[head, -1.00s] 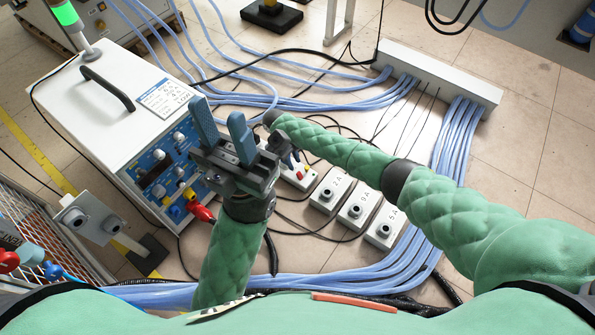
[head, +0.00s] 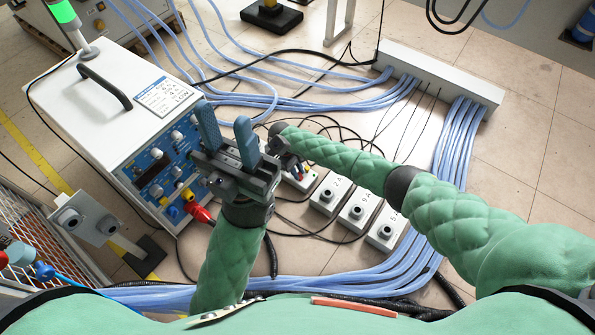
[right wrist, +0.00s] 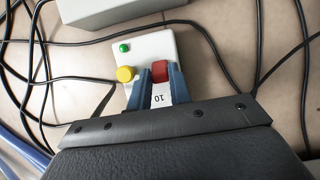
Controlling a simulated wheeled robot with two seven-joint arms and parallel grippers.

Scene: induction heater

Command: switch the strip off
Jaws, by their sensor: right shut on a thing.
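The strip (right wrist: 150,46) is a small white box in the right wrist view, with a red switch (right wrist: 160,72), a yellow knob (right wrist: 125,74), a green button (right wrist: 124,47) and an upside-down "10" label. My right gripper (right wrist: 159,76) is shut on the red switch, a blue-grey fingertip on either side of it. In the head view part of the strip (head: 301,180) shows beside my right gripper (head: 291,164), which is largely hidden behind my left gripper (head: 223,112). My left gripper is open and empty, its fingers pointing up. I cannot tell the switch position.
A white heater cabinet (head: 115,110) with a blue panel stands at left, a red plug (head: 200,214) at its front. Grey boxes (head: 330,193) with round knobs sit right of the strip. Blue hoses (head: 330,283) and black cables cover much of the floor.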

